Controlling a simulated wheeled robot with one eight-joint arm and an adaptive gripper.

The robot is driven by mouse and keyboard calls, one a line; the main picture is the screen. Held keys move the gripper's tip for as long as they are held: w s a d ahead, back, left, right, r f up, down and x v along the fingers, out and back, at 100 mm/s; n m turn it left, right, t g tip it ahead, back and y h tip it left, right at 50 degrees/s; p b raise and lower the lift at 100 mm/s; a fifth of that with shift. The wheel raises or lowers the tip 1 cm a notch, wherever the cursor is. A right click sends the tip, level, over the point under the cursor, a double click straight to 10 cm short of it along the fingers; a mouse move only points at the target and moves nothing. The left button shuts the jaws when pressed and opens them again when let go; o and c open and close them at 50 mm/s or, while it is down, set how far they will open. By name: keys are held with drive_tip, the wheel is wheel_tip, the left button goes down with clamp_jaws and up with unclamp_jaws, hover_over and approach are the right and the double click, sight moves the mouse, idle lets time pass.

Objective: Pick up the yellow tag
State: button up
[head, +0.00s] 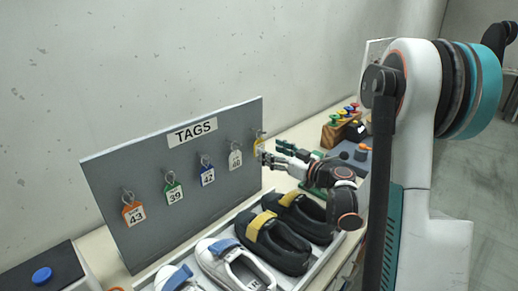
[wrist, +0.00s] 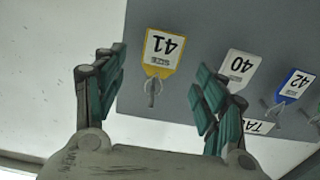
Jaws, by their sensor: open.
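The yellow tag (wrist: 160,52), marked 41, hangs from a metal hook on the grey tag board. It appears upside down in the wrist view, between the two fingers. In the head view the yellow tag (head: 260,140) shows at the right end of the board, partly hidden by my fingers. My gripper (wrist: 163,90) is open and empty, with one finger on each side of the tag in the wrist picture. In the head view my gripper (head: 268,152) is close to the tag. I cannot tell whether the fingers touch it.
The board (head: 225,195) also holds a white tag (head: 235,160), a blue tag (head: 207,176), a green tag (head: 174,194) and an orange tag (head: 133,213). A tray of shoes (head: 305,272) lies below. A wooden holder (head: 335,132) stands behind my gripper.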

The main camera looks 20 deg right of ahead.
sight(260, 145)
drive_tip(key=shift+b+x, duration=0.95)
drive_tip(key=shift+x, duration=2.15)
drive_tip(key=shift+r, duration=0.15)
drive_tip(key=c, duration=0.9)
